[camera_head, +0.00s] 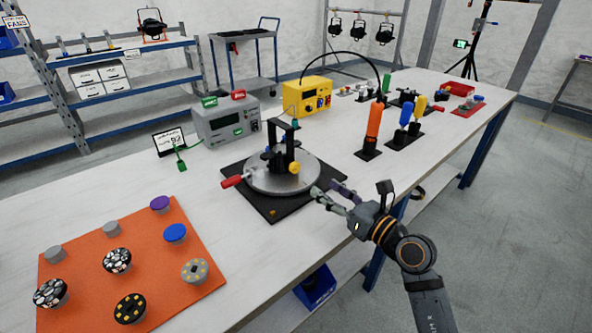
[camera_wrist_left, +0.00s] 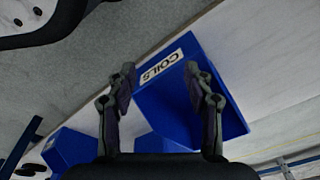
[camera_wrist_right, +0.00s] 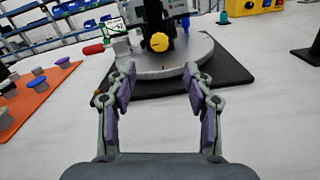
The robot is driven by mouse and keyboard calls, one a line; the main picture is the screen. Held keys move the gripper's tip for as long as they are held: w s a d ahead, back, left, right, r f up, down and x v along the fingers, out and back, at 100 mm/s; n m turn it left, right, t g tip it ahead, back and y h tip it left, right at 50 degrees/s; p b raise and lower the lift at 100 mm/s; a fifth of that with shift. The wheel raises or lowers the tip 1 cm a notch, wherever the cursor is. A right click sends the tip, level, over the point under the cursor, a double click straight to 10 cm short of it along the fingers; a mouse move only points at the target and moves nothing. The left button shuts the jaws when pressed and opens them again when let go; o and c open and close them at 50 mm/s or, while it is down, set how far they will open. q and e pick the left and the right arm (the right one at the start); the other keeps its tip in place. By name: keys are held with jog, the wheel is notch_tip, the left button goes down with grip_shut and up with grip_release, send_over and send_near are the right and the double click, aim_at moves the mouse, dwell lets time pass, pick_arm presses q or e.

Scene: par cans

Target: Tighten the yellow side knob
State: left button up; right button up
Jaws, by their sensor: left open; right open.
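The yellow side knob (camera_head: 294,168) sits on the side of a black fixture (camera_head: 284,150) on a round silver turntable (camera_head: 262,184). In the right wrist view the yellow knob (camera_wrist_right: 159,42) faces me, above the turntable's near edge. My right gripper (camera_head: 329,192) is open and empty, just short of the turntable at its right. In the right wrist view its fingers (camera_wrist_right: 160,85) stand apart below the knob, with no contact. My left gripper (camera_wrist_left: 162,85) is open and empty in the left wrist view, in front of a blue bin labelled COILS (camera_wrist_left: 195,95). It is not in the head view.
The turntable rests on a black base plate (camera_head: 275,212) with a red handle (camera_head: 231,181). An orange mat (camera_head: 85,250) with several knobs lies at the front left. A grey meter box (camera_head: 225,118) and yellow box (camera_head: 307,95) stand behind. An orange-handled tool (camera_head: 374,122) stands right.

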aim_at(297, 168)
jog(key=shift+w+a+r, duration=0.1)
jog(key=shift+w+a, duration=0.15)
jog(key=shift+w, duration=0.15)
jog(key=x, duration=0.8)
jog(key=shift+a+b, duration=0.1)
jog(key=shift+b, duration=0.3)
jog(key=shift+w+a, duration=0.35)
jog(key=shift+w, duration=0.15)
pick_arm(q)
jog(key=shift+w+d+r, duration=0.2)
jog(key=shift+w+r, duration=0.15)
jog(key=shift+r, duration=0.25)
jog(key=shift+w+d+r, duration=0.15)
jog(key=shift+w+r, duration=0.15)
jog(key=shift+r, duration=0.25)
pick_arm(e)
jog(key=shift+c, duration=0.3)
grip_shut()
